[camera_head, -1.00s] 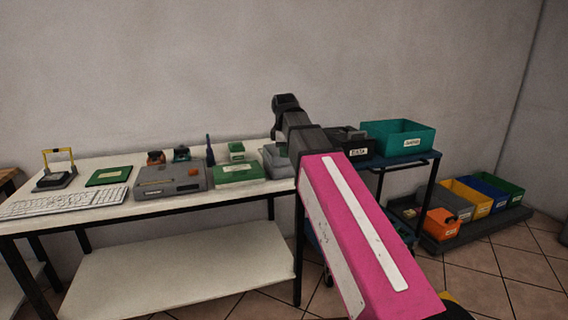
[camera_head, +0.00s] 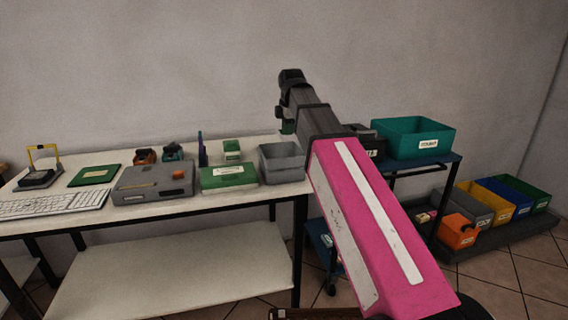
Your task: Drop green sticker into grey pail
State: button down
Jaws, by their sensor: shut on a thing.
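My gripper (camera_head: 283,112) is a dark grey end on my pink arm, raised over the right end of the white table. It is shut on a small green thing, which looks like the green sticker (camera_head: 288,126); only a little of it shows below the wrist. A grey pail (camera_head: 281,175), an open box-like bin, stands on the table's right end. The gripper and the green thing appear above and behind the pail's rim in the picture; I cannot tell whether they are directly over it.
A green box (camera_head: 229,176), a grey device (camera_head: 152,184) and a keyboard (camera_head: 52,204) share the white table (camera_head: 130,216). A teal bin (camera_head: 412,140) sits on a blue cart to the right. Several coloured bins, including an orange one (camera_head: 459,231), stand on a low floor platform.

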notch_tip(320, 180, down, 6)
jog(key=shift+r, duration=0.1)
dwell(0.4)
jog(key=c, duration=1.2)
grip_release()
jog(key=shift+o, duration=0.2)
notch_tip(320, 180, up, 11)
jog(key=s, duration=0.2)
jog(key=shift+d+f, duration=0.2)
jog(key=shift+d, duration=0.1)
jog(key=shift+s, duration=0.1)
